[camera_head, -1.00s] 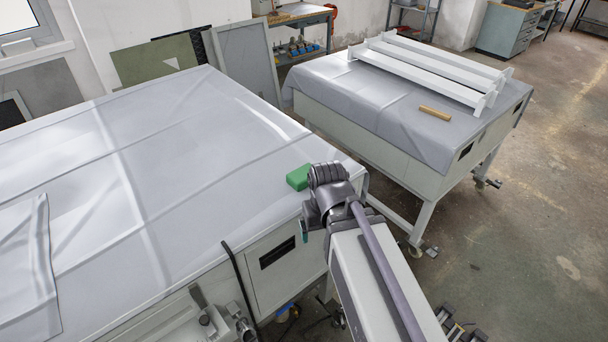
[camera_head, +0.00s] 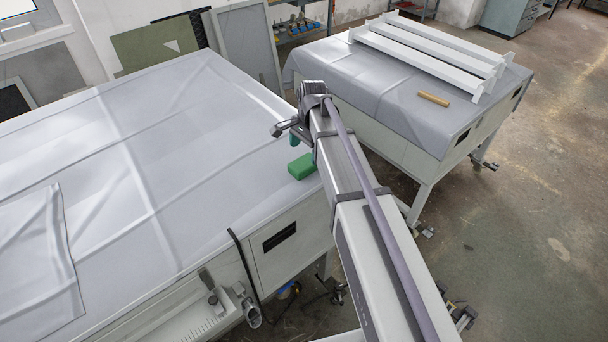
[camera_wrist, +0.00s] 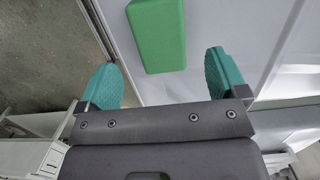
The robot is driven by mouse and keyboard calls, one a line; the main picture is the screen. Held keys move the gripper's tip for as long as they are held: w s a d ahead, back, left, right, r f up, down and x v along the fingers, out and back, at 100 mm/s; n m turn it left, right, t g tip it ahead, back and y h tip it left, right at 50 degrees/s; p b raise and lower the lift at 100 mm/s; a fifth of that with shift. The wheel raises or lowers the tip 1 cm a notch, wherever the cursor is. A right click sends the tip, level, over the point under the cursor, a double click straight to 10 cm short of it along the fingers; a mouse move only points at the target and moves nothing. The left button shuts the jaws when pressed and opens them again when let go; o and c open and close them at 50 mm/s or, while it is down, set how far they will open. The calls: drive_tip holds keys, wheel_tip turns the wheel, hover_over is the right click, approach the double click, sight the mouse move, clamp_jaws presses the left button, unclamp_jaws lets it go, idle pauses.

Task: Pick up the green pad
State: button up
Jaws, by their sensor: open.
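The green pad (camera_head: 301,167) is a small green block lying on the grey-covered table (camera_head: 170,150), near its right edge. In the wrist view the pad (camera_wrist: 157,35) lies ahead of my gripper (camera_wrist: 166,82), roughly centred between the two teal fingers and beyond their tips. The fingers are spread apart with nothing between them. In the head view my gripper (camera_head: 290,137) is partly hidden behind my arm, above the table edge and just beyond the pad. No contact with the pad shows.
A second covered table (camera_head: 390,108) stands to the right, with white beams (camera_head: 430,55) and a tan bar (camera_head: 433,99) on it. A gap with bare floor lies between the tables. A folded sheet (camera_head: 40,270) lies at the left; the rest of the near tabletop is clear.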

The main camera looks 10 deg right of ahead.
sight(304, 162)
drive_tip(key=f+b, duration=0.1)
drive_tip(key=f, duration=0.1)
drive_tip(key=f+b, duration=0.4)
drive_tip(key=shift+s+a+f, duration=0.1)
drive_tip(key=shift+s+a, duration=0.05)
drive_tip(key=shift+a, duration=0.15)
drive_tip(key=shift+r, duration=0.25)
drive_tip(key=shift+c, duration=0.3)
drive_tip(key=c, duration=1)
drive_tip(key=shift+r, duration=0.1)
wheel_tip(304, 162, up, 10)
drive_tip(key=p, duration=1)
drive_tip(key=shift+r+p, duration=0.1)
drive_tip(key=shift+p, duration=0.2)
drive_tip(key=shift+f, duration=0.2)
